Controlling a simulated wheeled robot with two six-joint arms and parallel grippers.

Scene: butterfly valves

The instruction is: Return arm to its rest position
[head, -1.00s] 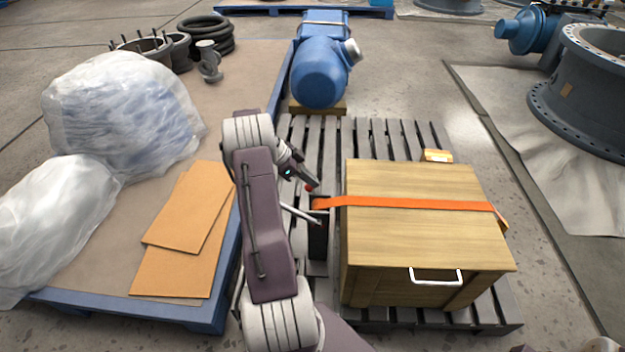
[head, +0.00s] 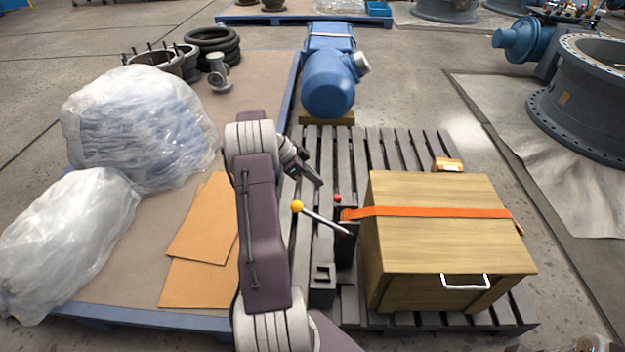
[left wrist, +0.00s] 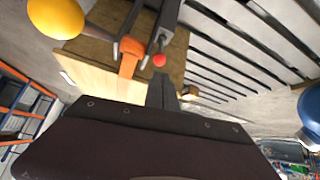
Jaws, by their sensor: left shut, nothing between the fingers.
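My left arm (head: 262,235) reaches up the middle of the head view, over the edge of the blue-framed platform. Its gripper (head: 318,182) is shut and empty above the slatted pallet, apart from the lever. The lever has a yellow ball knob (head: 297,207) and a thin rod leading to a dark bracket (head: 346,243) beside the wooden crate. A small red knob (head: 337,198) sits at the bracket's top. In the left wrist view the shut fingers (left wrist: 161,88) show at centre, with the yellow knob (left wrist: 57,16) at upper left and the red knob (left wrist: 159,60) near the fingers. My right gripper is not visible.
The wooden crate (head: 440,235) with an orange strap (head: 430,212) and white handle stands on the grey pallet (head: 400,150). A blue motor (head: 328,85) is behind. Plastic-wrapped bundles (head: 140,130) and cardboard sheets (head: 200,285) lie left. A large flanged valve body (head: 580,110) stands right.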

